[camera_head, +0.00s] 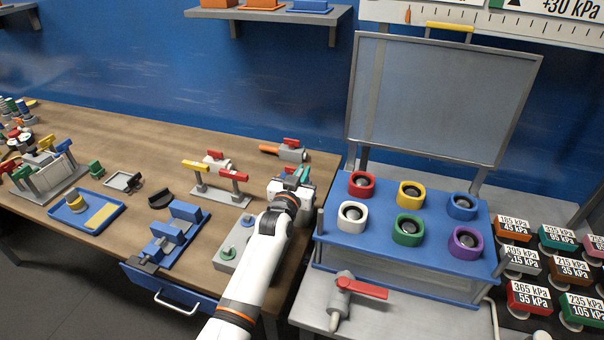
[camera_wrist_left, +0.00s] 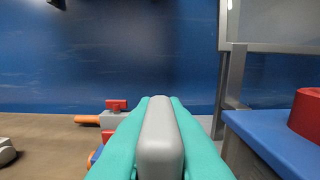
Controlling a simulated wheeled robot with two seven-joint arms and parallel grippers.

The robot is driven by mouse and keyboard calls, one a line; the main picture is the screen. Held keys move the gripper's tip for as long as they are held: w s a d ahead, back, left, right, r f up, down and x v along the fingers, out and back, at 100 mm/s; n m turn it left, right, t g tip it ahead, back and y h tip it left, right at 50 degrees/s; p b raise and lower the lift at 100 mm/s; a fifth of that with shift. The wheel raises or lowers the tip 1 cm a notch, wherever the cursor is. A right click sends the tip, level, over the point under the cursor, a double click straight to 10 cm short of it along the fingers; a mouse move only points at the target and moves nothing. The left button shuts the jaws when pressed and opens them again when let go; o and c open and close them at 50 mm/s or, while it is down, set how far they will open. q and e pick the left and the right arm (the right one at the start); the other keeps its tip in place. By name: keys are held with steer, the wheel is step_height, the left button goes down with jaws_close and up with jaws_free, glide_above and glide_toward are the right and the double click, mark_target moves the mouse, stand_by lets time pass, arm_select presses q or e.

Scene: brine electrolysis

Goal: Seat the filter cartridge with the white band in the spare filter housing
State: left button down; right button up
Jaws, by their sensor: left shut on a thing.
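My left gripper (camera_head: 304,174) is above the right end of the wooden bench, close to the blue stand. In the left wrist view its two teal fingers are shut on a grey rounded piece (camera_wrist_left: 160,138), which points away from the camera. No white band shows on this piece, and I cannot tell whether it is the cartridge. In the head view my wrist largely hides it. Several small banded cylinders (camera_head: 16,108) crowd the far left of the bench, too small to tell apart. I cannot make out which fixture is the spare filter housing. My right gripper is out of view.
A blue stand (camera_head: 318,252) with several coloured rings is right of my arm, below a grey framed panel (camera_head: 440,98). A red-handled valve (camera_head: 345,290) is in front. Red-handled fittings (camera_head: 292,150), a blue tray (camera_head: 58,216) and a blue fixture (camera_head: 180,232) occupy the bench.

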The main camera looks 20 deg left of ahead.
arm_select(q)
steer(key=shift+f+b, duration=0.7)
steer(key=shift+f, duration=0.45)
stand_by(1.0)
stand_by(0.6)
steer(key=shift+f+b, duration=0.75)
steer(key=shift+f, duration=0.75)
stand_by(1.9)
steer(key=shift+f, duration=0.1)
steer(key=shift+s, duration=0.1)
steer(key=shift+f, duration=0.1)
stand_by(0.6)
steer(key=shift+p, duration=0.45)
stand_by(0.5)
